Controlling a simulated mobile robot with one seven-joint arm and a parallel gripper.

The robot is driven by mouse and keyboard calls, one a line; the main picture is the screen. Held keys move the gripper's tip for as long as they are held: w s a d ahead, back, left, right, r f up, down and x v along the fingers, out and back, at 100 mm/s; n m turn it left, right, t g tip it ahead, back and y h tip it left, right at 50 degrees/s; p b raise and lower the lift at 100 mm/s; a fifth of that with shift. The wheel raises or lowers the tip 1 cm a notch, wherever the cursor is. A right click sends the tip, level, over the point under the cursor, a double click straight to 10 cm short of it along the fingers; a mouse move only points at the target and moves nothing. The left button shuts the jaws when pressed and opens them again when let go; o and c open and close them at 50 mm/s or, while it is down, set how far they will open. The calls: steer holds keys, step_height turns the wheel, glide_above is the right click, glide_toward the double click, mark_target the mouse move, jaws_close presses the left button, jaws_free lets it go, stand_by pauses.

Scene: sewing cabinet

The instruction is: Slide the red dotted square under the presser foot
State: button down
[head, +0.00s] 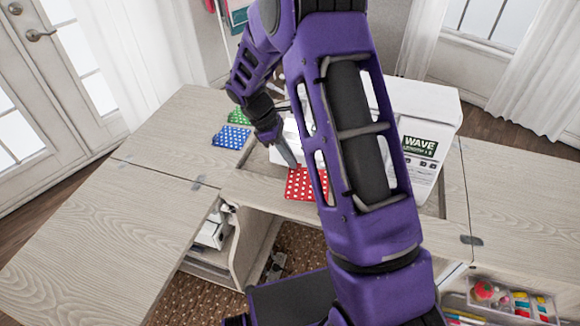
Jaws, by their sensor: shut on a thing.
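The red dotted square (303,184) lies flat at the front of the white sewing machine (428,125), partly hidden behind my purple arm. My gripper (287,158) comes down from the upper left, and its tip meets the far left edge of the red square. It is shut on the square, though the fingers are small in this view. The presser foot is hidden behind my arm, so I cannot tell how the square lies relative to it.
A blue dotted square (231,137) and a green dotted square (239,116) lie on the cabinet top to the left. The left wooden leaf (110,225) is clear. An open shelf (212,235) is below. A clear box of sewing supplies (512,303) is at the lower right.

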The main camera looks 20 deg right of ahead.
steer(key=w+a+n+t+y, duration=0.1)
steer(key=w+n+t, duration=0.5)
steer(key=n, duration=0.9)
steer(key=shift+w+a+r+n+y, duration=0.4)
steer(key=shift+w+a, duration=0.45)
steer(key=shift+w, duration=0.1)
steer(key=shift+p, duration=0.3)
steer(key=shift+w+d+f, duration=0.1)
steer(key=shift+w+f, duration=0.15)
steer(key=shift+f, duration=0.35)
steer(key=shift+w+d, duration=0.2)
steer(key=shift+w, duration=0.05)
steer(key=shift+w+d, duration=0.45)
steer(key=shift+w, duration=0.25)
steer(key=shift+w+d, duration=0.1)
